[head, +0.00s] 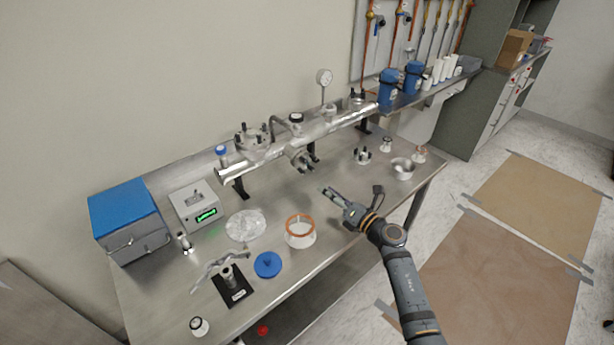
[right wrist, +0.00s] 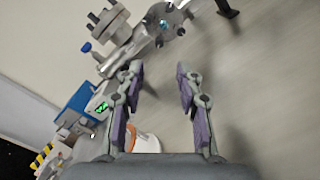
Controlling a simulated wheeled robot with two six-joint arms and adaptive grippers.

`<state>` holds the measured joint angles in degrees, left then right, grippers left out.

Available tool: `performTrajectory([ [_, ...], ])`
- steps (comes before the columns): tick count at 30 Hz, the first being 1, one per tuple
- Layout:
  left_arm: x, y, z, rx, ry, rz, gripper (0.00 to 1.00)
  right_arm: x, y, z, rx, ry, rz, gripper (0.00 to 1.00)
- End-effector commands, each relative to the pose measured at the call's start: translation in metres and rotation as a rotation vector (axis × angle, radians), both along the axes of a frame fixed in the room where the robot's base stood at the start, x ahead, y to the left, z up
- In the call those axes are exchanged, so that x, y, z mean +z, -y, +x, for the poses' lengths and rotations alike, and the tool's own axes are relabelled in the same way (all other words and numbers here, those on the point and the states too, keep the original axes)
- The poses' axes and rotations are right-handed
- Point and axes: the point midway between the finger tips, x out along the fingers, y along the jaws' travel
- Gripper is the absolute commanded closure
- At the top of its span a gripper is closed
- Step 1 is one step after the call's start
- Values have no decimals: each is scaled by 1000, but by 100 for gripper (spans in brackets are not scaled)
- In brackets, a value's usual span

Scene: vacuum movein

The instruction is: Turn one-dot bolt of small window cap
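The silver vacuum chamber (head: 340,125) is a horizontal tube raised on black supports over the steel table. A small flanged port (head: 302,159) sticks out of its front side and may carry the small window cap. In the right wrist view a flange (right wrist: 165,22) shows at the top. The bolts and their dot marks are too small to make out. My right gripper (head: 332,194) is in front of the port, above the table and apart from the chamber. In the right wrist view its fingers (right wrist: 159,72) are spread with nothing between them. My left gripper is not in view.
A copper-rimmed white container (head: 300,240), a blue disc (head: 267,265) and a clear film-like piece (head: 245,225) lie front left. A blue-lidded box (head: 125,215) and a green-display controller (head: 197,205) stand at the left. A silver ring-shaped part (head: 402,170) stands at the right.

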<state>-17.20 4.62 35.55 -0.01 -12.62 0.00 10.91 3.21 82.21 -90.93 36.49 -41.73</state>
Motion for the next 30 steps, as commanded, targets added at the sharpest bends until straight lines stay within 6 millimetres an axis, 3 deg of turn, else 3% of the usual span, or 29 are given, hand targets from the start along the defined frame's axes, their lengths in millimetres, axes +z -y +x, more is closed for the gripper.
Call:
performTrajectory([
  [5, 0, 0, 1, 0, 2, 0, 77, -1, -5, 5, 5, 0, -4, 64],
  [19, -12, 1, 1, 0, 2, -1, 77, -2, -55, 75, 2, -1, 0, 64],
  [30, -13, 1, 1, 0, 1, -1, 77, -1, -62, 84, 1, -2, -1, 64],
])
